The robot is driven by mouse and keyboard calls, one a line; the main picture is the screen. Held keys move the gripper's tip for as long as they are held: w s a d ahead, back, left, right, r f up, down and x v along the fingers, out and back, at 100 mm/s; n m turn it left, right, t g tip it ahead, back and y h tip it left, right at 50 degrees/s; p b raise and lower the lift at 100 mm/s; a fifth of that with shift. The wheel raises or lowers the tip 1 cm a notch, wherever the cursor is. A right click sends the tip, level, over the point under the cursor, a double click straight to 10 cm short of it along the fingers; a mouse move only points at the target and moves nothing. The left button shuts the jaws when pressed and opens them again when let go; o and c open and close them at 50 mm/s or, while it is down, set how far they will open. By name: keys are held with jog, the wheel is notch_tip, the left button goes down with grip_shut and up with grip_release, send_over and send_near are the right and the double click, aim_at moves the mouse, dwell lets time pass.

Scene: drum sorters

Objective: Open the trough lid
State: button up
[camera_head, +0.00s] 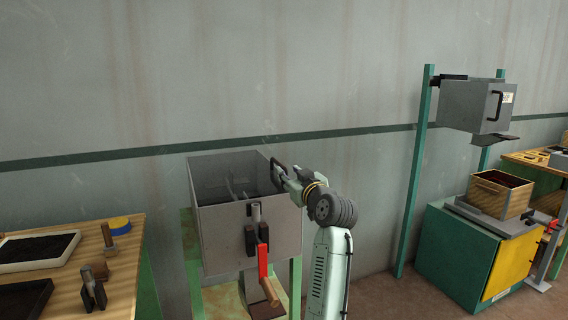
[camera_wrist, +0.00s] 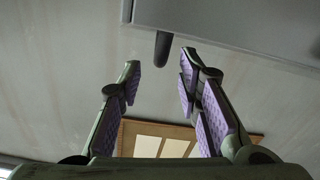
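The trough (camera_head: 222,228) is a grey metal box on a green stand, left of centre in the head view. Its top looks dark and see-through, with paddle-like parts showing inside; I cannot tell the lid's exact position. A dark handle (camera_head: 276,172) stands at the right edge of the top. My gripper (camera_head: 283,176) is at this handle, coming from the right. In the wrist view my gripper (camera_wrist: 160,68) is open and empty. The dark handle (camera_wrist: 162,48) hangs from a grey panel (camera_wrist: 215,22), lined up with the gap between the fingertips, apart from both.
A red lever (camera_head: 263,260) and clamp are on the trough's front. A wooden bench (camera_head: 120,262) with trays and tools stands left. A hopper (camera_head: 470,105) on green posts and a green-yellow cabinet (camera_head: 460,262) bearing a wooden crate (camera_head: 487,204) stand right. The wall is close behind.

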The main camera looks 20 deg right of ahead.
aim_at(287, 170)
jog(key=w+p, duration=0.1)
jog(key=w, duration=0.4)
jog(key=shift+w, duration=0.15)
jog(key=shift+c, duration=0.5)
grip_shut()
